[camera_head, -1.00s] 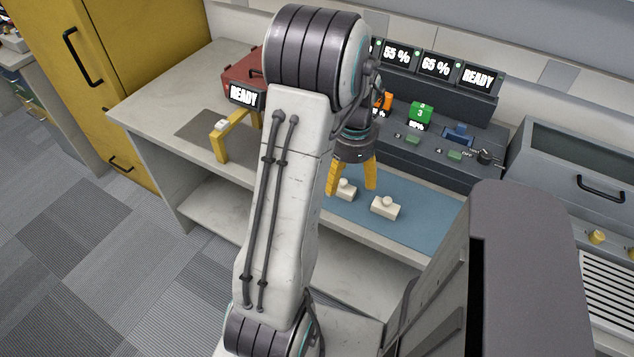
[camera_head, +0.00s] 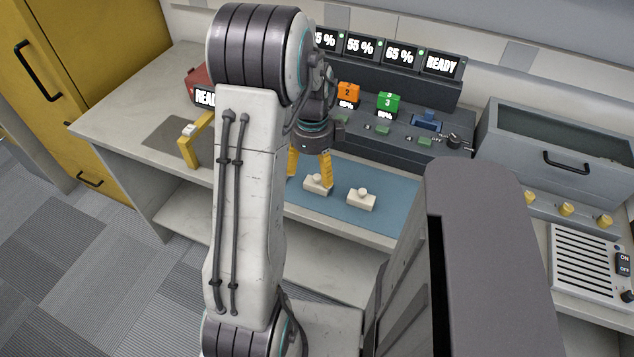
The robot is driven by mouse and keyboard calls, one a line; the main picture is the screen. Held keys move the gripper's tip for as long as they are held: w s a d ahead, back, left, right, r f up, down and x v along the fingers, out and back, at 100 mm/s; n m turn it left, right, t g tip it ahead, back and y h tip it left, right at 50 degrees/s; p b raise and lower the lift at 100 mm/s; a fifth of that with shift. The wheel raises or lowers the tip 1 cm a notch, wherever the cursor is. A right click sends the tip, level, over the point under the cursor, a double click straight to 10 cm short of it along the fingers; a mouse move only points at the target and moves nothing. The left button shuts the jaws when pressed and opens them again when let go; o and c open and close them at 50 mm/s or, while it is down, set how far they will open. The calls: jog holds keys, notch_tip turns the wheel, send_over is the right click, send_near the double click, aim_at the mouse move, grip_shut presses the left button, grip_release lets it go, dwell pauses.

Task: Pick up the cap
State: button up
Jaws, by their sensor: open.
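Two small off-white pieces, each a block with a round knob on top, sit on a blue mat (camera_head: 345,182). I cannot tell for certain which one the task calls the cap. The left piece (camera_head: 318,185) is just below my gripper's fingertips, closer to the right finger. The right piece (camera_head: 361,199) lies apart from it, to the right of my gripper. My gripper (camera_head: 310,180) has yellow fingers, spread open and pointing down, with nothing seen between them. My arm partly hides the left finger and the left part of the mat.
Behind the mat stands a dark charger console (camera_head: 400,143) with an orange block (camera_head: 348,92) and a green block (camera_head: 388,103). A yellow bracket (camera_head: 194,140) stands left of my arm. A grey bin (camera_head: 560,148) is at the right. The mat's right part is clear.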

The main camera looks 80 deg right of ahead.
aim_at(316, 178)
jog(key=shift+s+d+f, duration=0.1)
jog(key=shift+s+f, duration=0.05)
jog(key=shift+f, duration=1.55)
jog(key=shift+s+d+f, duration=0.1)
jog(key=shift+s+f, duration=0.05)
jog(key=shift+f, duration=1.55)
jog(key=shift+c, duration=0.4)
jog(key=c, duration=0.8)
